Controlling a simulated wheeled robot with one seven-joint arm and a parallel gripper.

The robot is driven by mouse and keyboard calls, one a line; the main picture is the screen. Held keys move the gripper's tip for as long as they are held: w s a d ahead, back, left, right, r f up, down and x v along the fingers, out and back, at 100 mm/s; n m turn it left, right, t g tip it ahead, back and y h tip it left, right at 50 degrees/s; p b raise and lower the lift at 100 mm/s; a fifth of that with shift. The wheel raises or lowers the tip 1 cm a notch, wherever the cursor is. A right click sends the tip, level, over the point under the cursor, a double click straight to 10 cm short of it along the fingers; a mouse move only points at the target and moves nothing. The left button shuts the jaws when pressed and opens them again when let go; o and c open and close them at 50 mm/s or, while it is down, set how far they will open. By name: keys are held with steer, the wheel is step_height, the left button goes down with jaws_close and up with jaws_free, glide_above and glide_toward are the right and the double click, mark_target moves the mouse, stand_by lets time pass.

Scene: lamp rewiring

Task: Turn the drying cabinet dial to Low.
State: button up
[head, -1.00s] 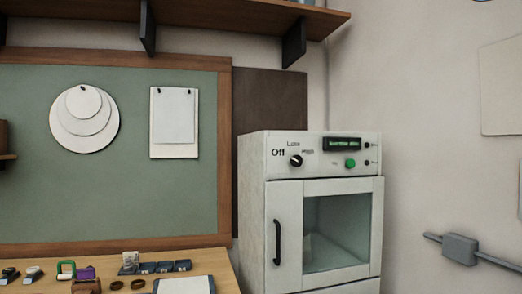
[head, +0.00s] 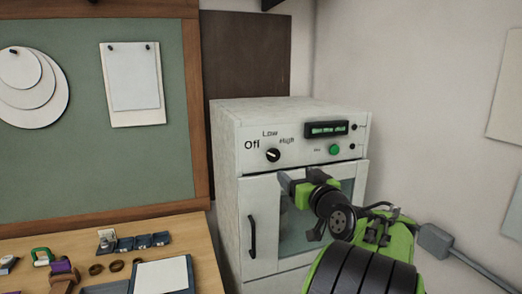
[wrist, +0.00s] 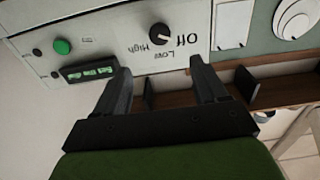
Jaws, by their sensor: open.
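The white drying cabinet (head: 232,190) stands right of the workbench. Its black dial (head: 273,155) is on the top panel, with Off to its left, Low above and High to the upper right. The dial's white mark points toward Off; the dial also shows in the wrist view (wrist: 159,33), upside down. My gripper (head: 291,186) is in front of the cabinet door, below and slightly right of the dial in the head view. In the wrist view my gripper (wrist: 160,70) is open and empty, with the dial beyond the gap between its fingertips, not touching.
The panel also has a green button (head: 334,149) and a lit display (head: 326,128). The door has a black vertical handle (head: 252,236). The workbench (head: 205,245) at left holds small parts and a pad. A grey wall box (head: 436,240) is at right.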

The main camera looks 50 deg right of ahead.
mark_target(274, 156)
steer(key=p+x, duration=0.5)
steer(key=x, duration=0.8)
steer(key=shift+w+d+r, duration=0.1)
steer(key=shift+w+r, duration=0.05)
steer(key=shift+w+d, duration=0.2)
steer(key=shift+w, duration=0.1)
steer(key=shift+s, duration=0.1)
steer(key=c, duration=1.1)
steer(key=shift+o, duration=0.2)
steer(key=shift+f, duration=0.2)
steer(key=m+b, duration=0.1)
steer(key=m, duration=0.4)
steer(key=shift+a+m+b, duration=0.1)
steer(key=shift+m+b, duration=0.2)
steer(key=shift+b, duration=0.1)
steer(key=m, duration=0.6)
steer(key=shift+r, duration=0.1)
